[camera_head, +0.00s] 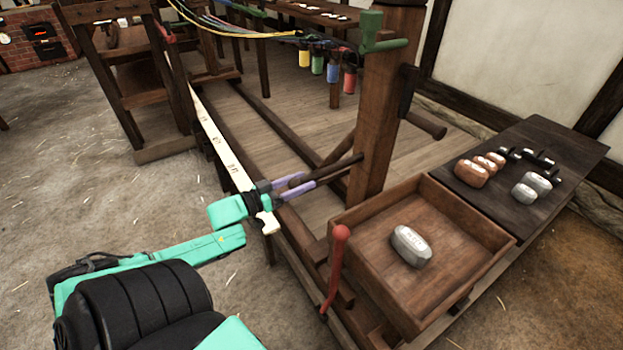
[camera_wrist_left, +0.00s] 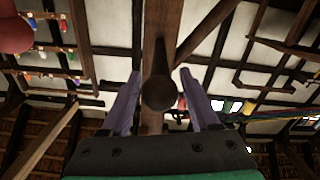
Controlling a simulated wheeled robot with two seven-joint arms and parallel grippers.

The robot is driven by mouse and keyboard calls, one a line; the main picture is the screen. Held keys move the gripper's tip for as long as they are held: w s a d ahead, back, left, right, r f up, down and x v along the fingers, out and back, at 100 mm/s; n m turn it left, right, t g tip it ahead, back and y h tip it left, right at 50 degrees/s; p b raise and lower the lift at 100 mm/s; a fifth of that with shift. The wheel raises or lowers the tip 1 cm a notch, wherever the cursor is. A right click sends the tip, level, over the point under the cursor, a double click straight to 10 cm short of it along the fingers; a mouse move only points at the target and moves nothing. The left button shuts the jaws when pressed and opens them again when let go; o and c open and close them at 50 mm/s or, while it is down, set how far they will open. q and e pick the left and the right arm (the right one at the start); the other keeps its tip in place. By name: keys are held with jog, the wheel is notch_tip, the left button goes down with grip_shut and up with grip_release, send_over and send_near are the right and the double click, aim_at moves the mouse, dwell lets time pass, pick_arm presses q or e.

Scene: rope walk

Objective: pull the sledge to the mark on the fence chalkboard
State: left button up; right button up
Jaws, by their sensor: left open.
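The sledge's wooden post (camera_head: 377,115) stands upright on the rails, with a dark bar (camera_head: 335,169) sticking out toward me. My left gripper (camera_head: 320,173) is open, its purple fingers on either side of this bar. In the left wrist view the round end of the bar (camera_wrist_left: 158,93) lies between the fingers, with gaps showing on both sides. I cannot make out the chalkboard. My right gripper is not in view.
A wooden tray (camera_head: 345,222) beside the post holds one grey weight (camera_head: 410,246). A dark table (camera_head: 570,150) at the right bears several weights. Coloured strands (camera_head: 260,30) run to the post's top. The left floor is mostly clear.

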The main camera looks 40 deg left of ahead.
aim_at(312, 178)
pick_arm(q)
jog(key=x, duration=0.3)
jog(key=shift+w+b, duration=0.1)
jog(key=shift+b, duration=0.25)
jog(key=shift+w+d, duration=0.1)
jog(key=shift+w, duration=0.2)
grip_shut()
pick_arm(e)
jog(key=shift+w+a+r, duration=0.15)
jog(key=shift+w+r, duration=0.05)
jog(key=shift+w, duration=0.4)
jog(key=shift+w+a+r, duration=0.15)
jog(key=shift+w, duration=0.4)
pick_arm(q)
jog(key=shift+f, duration=0.1)
